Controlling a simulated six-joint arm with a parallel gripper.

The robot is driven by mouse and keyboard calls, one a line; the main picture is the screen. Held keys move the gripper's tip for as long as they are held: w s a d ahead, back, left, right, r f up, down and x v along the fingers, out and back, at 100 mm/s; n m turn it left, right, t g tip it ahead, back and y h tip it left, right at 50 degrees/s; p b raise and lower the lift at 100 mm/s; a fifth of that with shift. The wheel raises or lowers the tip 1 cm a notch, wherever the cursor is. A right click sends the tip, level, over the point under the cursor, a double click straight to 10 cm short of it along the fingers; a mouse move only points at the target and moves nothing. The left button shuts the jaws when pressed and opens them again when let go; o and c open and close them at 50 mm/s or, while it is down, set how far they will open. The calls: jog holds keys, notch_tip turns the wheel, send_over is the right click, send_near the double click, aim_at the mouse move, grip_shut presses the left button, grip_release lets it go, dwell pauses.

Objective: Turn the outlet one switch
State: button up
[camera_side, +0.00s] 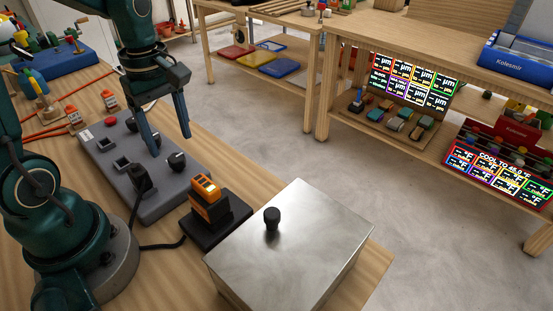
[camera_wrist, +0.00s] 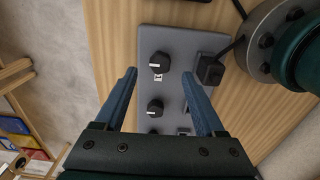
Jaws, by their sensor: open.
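A grey outlet panel (camera_side: 160,200) lies on the wooden bench and also shows in the wrist view (camera_wrist: 190,40). It carries black rotary knobs with white marks. One knob (camera_side: 177,160) is near the panel's right end, and a second (camera_side: 131,124) is farther left. In the wrist view an upper knob (camera_wrist: 158,62) and a lower knob (camera_wrist: 155,108) show. I cannot tell which number each carries. My gripper (camera_side: 168,142) is open and empty, pointing down over the panel. In the wrist view its fingertips (camera_wrist: 160,74) lie either side of the upper knob, apparently above it.
A black plug (camera_side: 140,178) sits in the panel, its cable running across the bench. A steel box (camera_side: 290,240) with a black lid knob (camera_side: 271,217) and an orange device (camera_side: 205,198) on a dark base stand beside the panel. A red button (camera_side: 110,121) is at the far end.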

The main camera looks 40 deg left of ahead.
aim_at(176, 157)
jog(key=shift+f, duration=2.15)
grip_shut()
